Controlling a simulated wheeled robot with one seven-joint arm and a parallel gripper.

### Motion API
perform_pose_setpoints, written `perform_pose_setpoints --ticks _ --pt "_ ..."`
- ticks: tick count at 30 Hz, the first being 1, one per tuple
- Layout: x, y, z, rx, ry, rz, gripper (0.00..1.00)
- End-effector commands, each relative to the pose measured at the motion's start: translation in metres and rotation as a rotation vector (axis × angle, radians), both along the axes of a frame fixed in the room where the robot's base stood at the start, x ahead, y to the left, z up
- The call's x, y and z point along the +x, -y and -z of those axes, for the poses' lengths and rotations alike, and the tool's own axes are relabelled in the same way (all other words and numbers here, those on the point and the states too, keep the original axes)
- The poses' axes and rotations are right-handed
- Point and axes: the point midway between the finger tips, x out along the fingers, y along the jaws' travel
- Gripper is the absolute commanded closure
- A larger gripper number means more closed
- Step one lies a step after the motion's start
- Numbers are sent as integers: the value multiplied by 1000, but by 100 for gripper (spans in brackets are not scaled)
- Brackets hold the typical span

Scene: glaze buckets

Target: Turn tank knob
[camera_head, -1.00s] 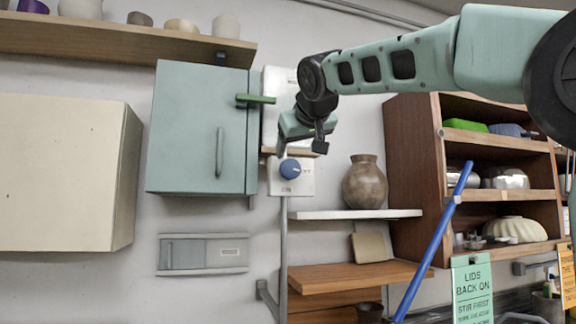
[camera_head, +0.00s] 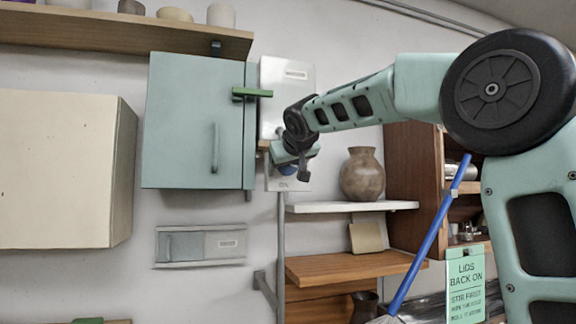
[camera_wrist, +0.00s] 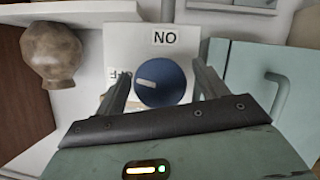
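The blue round tank knob (camera_wrist: 163,84) sits on a white plate (camera_wrist: 118,42) on the wall. In the wrist view the plate appears upside down, with an ON label above the knob and an OFF label at its left. The knob's white mark points left, toward the OFF label. My gripper (camera_wrist: 163,76) is open, with one finger on each side of the knob. The left finger looks slightly apart from it; contact on the right is unclear. In the head view my gripper (camera_head: 289,163) hides most of the knob (camera_head: 286,170).
A teal cabinet (camera_head: 195,120) with a green bar (camera_head: 252,92) is just left of the plate. A brown vase (camera_head: 362,175) stands on a white shelf (camera_head: 340,207) to the right. A wooden shelf (camera_head: 350,267) is below. A blue pole (camera_head: 430,240) leans at the right.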

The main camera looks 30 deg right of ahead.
Motion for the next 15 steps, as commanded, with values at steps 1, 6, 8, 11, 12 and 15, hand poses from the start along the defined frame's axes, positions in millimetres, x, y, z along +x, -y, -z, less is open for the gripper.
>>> perform_pose_setpoints --ticks 1,6,8,11,12,15 --pt "0 0 0 0 0 0 39" --pt "0 0 0 0 0 0 73" --pt "0 0 0 -1 0 0 73" --pt "0 -1 3 -27 -7 -2 73" --pt "0 -1 5 -48 -13 -2 73" --pt "1 -2 5 -117 -32 -3 72"
